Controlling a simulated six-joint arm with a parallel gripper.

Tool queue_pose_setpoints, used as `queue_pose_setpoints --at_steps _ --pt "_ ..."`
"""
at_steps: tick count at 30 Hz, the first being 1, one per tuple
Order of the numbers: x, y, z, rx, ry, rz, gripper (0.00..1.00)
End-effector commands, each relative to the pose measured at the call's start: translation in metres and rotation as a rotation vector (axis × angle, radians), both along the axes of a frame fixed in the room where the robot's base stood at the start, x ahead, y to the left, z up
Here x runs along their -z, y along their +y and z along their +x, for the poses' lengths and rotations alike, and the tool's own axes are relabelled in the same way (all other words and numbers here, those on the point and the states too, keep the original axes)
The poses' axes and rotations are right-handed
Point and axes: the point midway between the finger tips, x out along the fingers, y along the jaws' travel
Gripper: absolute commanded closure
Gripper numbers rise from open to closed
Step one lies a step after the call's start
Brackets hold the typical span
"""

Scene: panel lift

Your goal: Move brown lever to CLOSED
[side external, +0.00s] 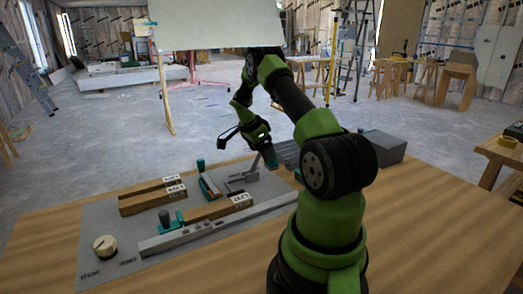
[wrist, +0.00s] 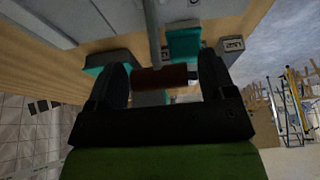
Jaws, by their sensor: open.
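The brown lever (wrist: 165,79) shows in the wrist view as a dark red-brown cross grip at the end of a grey rod (wrist: 153,35). My gripper (wrist: 161,88) is open, with one black finger on either side of the brown grip. The grip lies between the fingers, with a gap visible at least on the left; contact on the right cannot be told. In the side view my gripper (side external: 270,161) is low over the far right part of the grey panel (side external: 95,217). The brown grip cannot be made out there, and no CLOSED mark is readable.
The panel also carries a cream knob (side external: 105,246), a teal upright handle (side external: 201,166), another teal handle (side external: 165,219), wooden blocks (side external: 152,201) with labels and a long grey rail (side external: 220,226). A grey box (side external: 383,146) stands at the right. The front wooden tabletop is clear.

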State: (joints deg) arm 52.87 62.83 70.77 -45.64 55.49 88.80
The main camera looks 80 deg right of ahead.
Motion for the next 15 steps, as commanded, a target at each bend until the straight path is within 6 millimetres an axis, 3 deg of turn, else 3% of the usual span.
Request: queue_pose_setpoints --at_steps 8,15 --pt "0.0014 -0.0005 -0.0003 0.000 0.000 0.000 0.23" --pt "0.0012 -0.0003 -0.0004 0.000 0.000 0.000 0.79"
